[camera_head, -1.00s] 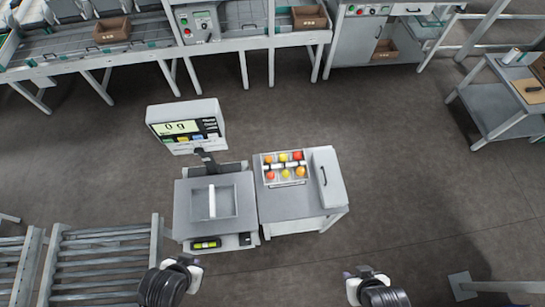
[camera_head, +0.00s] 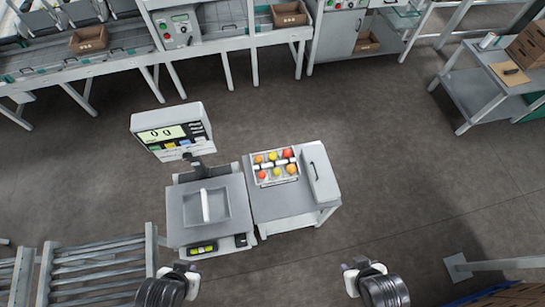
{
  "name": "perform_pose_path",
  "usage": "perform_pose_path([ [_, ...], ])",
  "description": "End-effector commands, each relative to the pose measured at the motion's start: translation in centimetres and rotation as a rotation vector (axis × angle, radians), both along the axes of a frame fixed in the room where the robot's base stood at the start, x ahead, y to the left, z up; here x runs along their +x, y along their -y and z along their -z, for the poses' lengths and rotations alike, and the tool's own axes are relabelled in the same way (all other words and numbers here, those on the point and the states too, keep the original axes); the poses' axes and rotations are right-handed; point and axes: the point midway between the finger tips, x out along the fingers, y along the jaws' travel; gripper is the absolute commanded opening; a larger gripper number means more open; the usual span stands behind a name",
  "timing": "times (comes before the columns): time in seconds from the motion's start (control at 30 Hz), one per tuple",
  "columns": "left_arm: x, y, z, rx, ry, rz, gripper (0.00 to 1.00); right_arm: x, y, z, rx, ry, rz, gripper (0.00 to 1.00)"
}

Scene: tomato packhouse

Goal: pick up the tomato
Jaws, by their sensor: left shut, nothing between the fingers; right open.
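Several red, orange and yellow tomatoes (camera_head: 275,168) sit in a small white divided tray (camera_head: 296,179) on a grey side table (camera_head: 285,205). I cannot tell which one is the task's tomato. My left gripper (camera_head: 190,270) is at the bottom, below the scale, shut and empty. My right gripper (camera_head: 350,270) is at the bottom, right of and below the side table, open and empty. Both grippers are apart from the tomatoes.
A scale (camera_head: 177,205) with a display (camera_head: 172,131) reading about 0 and a tray with a handle stands left of the tomatoes. A grey lidded box (camera_head: 322,180) is right of them. A roller conveyor (camera_head: 95,265) is at lower left. Open floor lies beyond the table.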

Motion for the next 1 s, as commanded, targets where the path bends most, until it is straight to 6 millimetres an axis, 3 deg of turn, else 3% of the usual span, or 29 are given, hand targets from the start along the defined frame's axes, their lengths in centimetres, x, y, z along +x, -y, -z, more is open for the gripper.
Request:
perform_pose_path([
  [0.33, 0.00, 0.00, 0.00, 0.000, 0.000, 0.000, 0.02, 0.01, -0.17, -0.02, 0.006, 0.000, 0.004, 0.43],
  [1.0, 0.00, 0.00, 0.00, 0.000, 0.000, 0.000, 0.66, 0.00, 0.14, 0.00, -0.005, 0.000, -0.003, 0.43],
])
